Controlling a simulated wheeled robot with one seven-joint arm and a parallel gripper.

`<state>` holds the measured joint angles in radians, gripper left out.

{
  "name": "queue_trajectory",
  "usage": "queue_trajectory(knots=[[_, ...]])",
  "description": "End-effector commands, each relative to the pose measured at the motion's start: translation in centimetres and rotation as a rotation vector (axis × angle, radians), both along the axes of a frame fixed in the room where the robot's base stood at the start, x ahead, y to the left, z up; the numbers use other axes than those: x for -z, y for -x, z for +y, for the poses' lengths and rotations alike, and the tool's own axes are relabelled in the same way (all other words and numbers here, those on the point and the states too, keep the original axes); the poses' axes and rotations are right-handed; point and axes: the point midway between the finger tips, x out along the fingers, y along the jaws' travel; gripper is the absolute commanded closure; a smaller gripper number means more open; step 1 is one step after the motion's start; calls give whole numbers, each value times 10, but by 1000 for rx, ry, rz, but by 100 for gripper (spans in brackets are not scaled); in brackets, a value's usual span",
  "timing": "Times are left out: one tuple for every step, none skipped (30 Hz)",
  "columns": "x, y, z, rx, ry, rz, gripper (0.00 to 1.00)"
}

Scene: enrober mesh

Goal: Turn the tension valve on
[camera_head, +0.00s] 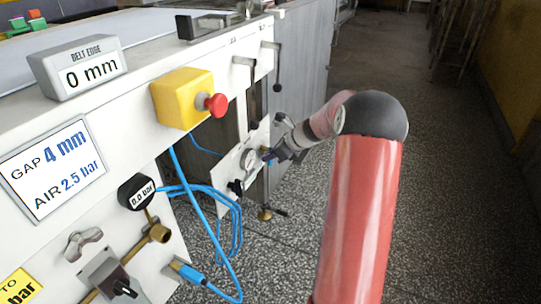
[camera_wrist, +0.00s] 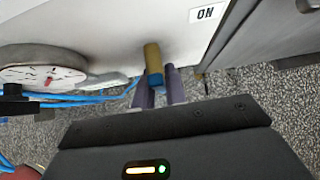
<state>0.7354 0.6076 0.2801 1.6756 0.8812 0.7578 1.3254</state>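The valve handle, a yellow-brown stub with a blue end (camera_wrist: 153,62), sticks out from the white panel in the wrist view. An "ON" label (camera_wrist: 207,13) shows upside down on the panel to its right. The two purple-grey fingers of my gripper (camera_wrist: 160,85) stand close on either side of the handle, with almost no gap, and look shut on it. In the head view my gripper (camera_head: 277,155) is at the lower white panel, just right of a round gauge (camera_head: 249,160). The handle is mostly hidden there by the fingers.
A large gauge (camera_wrist: 42,72) is left of the handle in the wrist view. Blue hoses (camera_head: 222,205) hang left of my gripper. A yellow box with a red button (camera_head: 184,98) juts out above them. Open speckled floor (camera_head: 440,190) lies to the right.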

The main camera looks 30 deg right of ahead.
Motion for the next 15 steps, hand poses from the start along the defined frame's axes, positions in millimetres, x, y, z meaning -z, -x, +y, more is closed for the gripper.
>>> queue_trajectory(knots=[[0, 0, 0, 0, 0, 0, 94], [0, 0, 0, 0, 0, 0, 98], [0, 0, 0, 0, 0, 0, 100], [0, 0, 0, 0, 0, 0, 100], [0, 0, 0, 0, 0, 0, 100], [0, 0, 0, 0, 0, 0, 100], [0, 0, 0, 0, 1, -1, 100], [0, 0, 0, 0, 2, -2, 100], [1, 0, 0, 0, 4, -3, 100], [1, 0, 0, 0, 8, -6, 100], [2, 0, 0, 0, 12, -10, 100], [2, 0, 0, -1, 20, -15, 100], [3, 0, 0, -1, 26, -20, 100], [3, 0, 0, 0, 35, -27, 100], [4, 0, -1, 1, 47, -37, 100]])
